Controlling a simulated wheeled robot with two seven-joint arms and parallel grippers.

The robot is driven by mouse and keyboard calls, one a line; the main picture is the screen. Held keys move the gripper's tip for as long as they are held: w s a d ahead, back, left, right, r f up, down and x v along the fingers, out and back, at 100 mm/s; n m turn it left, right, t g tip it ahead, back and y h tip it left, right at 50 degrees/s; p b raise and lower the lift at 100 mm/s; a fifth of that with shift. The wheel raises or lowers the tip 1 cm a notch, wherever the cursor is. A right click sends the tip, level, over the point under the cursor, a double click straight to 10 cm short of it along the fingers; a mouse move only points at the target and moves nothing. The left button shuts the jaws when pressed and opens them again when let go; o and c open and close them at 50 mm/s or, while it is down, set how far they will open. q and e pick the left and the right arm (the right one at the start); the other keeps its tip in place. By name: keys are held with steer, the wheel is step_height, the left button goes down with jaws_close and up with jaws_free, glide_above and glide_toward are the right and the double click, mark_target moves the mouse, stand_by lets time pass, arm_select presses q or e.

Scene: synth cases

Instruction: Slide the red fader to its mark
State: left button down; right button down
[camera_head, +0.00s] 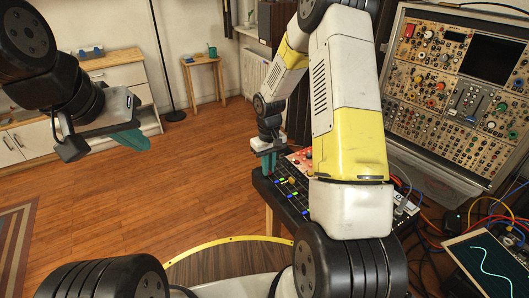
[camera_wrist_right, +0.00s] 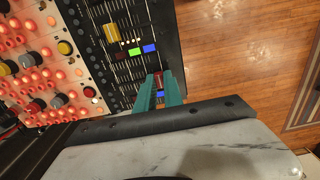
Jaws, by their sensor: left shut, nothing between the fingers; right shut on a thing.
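A black fader panel (camera_head: 287,204) lies beside my right arm, and it also shows in the right wrist view (camera_wrist_right: 168,22). My right gripper (camera_head: 268,164) reaches down to the panel's far left end. In the right wrist view its teal fingertips (camera_wrist_right: 158,88) are closed around the red fader (camera_wrist_right: 158,77), near the panel's edge. The fingers hide part of its cap and slot. I cannot make out the fader's mark. My left gripper (camera_head: 137,141) is shut and empty, up over the floor at the left, away from the panel.
Blue (camera_wrist_right: 150,48) and green (camera_wrist_right: 134,51) caps and a larger yellow cap (camera_wrist_right: 112,33) sit on the panel near the red fader. A section with red-lit knobs (camera_wrist_right: 38,45) adjoins it. A modular synth case (camera_head: 455,90) and cables stand at the right. The wooden floor (camera_head: 130,210) is clear.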

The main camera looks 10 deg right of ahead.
steer(key=shift+s+a, duration=0.15)
steer(key=shift+a, duration=0.35)
steer(key=c, duration=1.4)
jaws_free()
steer(key=shift+c, duration=0.2)
steer(key=shift+r, duration=0.1)
step_height(320, 180, up, 8)
